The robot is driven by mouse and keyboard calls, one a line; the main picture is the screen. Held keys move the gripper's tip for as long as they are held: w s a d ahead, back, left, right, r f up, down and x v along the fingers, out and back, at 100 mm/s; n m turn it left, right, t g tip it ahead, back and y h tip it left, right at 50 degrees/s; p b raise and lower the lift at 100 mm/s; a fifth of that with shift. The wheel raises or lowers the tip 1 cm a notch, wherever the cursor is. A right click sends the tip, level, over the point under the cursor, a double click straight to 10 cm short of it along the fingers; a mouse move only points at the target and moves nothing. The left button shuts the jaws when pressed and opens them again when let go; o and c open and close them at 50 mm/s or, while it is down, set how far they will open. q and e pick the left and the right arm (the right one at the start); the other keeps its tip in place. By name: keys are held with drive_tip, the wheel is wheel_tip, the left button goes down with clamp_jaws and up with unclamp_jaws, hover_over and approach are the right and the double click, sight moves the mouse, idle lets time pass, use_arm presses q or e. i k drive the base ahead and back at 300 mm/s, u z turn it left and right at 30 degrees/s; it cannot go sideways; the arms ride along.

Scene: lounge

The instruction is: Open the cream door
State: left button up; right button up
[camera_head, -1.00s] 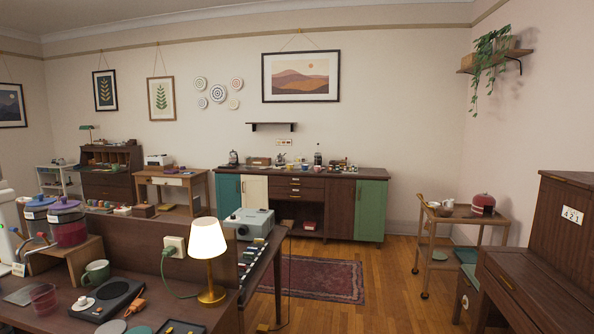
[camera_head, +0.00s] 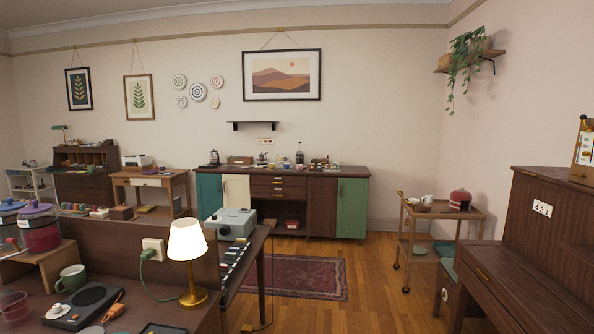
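The cream door (camera_head: 236,189) is on the long dark wooden sideboard (camera_head: 325,172) against the back wall. It looks closed, flush with the front. A teal door (camera_head: 209,194) is on its left and a bank of dark drawers (camera_head: 279,187) on its right. A brown door (camera_head: 322,207) and a green door (camera_head: 352,208) are farther right. The handle of the cream door is too small to make out. Neither of my grippers shows in the head view.
A desk with a lit lamp (camera_head: 187,245), a grey projector (camera_head: 231,223) and other items fills the left foreground. A patterned rug (camera_head: 300,277) lies before the sideboard. A wooden trolley (camera_head: 440,213) and a dark cabinet (camera_head: 520,265) stand right. The wooden floor (camera_head: 375,275) between is clear.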

sight(236, 187)
drive_tip(key=z, duration=0.25)
drive_tip(key=i, duration=7.2)
drive_tip(key=u, duration=2.6)
